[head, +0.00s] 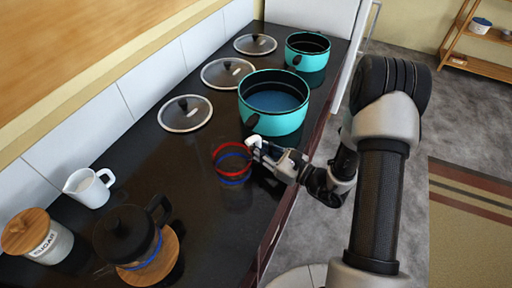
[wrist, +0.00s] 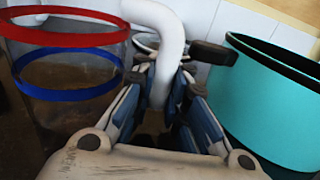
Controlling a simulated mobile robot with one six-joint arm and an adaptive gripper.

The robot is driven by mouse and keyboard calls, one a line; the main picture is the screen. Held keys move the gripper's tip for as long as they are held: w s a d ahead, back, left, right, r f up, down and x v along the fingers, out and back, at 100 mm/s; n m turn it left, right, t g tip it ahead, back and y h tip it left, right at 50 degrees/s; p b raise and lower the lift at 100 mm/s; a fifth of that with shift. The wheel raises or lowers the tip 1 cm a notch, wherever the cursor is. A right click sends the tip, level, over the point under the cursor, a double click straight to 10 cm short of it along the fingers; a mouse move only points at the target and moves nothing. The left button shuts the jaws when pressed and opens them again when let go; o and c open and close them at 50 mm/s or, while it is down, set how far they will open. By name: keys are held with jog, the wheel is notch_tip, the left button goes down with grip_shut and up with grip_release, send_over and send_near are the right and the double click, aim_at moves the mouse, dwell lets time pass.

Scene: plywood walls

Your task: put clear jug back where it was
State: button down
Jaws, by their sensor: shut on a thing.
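The clear jug (head: 233,181) has a see-through body, a red rim, a blue band and a white handle. It is upright over the dark counter, in front of the large turquoise pot. I cannot tell whether its base touches the counter. My gripper (head: 262,151) is at the jug's right side, shut on the white handle. In the wrist view the jug (wrist: 75,85) fills the left side, and its handle passes down between the fingers of my gripper (wrist: 158,100). The jug's lower part is faint against the dark surface.
The large turquoise pot (head: 272,119) stands close behind the jug, with a smaller pot (head: 307,60) farther back. Several glass lids, one nearest (head: 185,114), lie along the wall. A white creamer (head: 89,188), sugar jar (head: 45,245) and black-lidded pitcher (head: 130,240) stand front left.

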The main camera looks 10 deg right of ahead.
jog(key=c, duration=1.6)
grip_release()
jog(key=shift+f, duration=0.1)
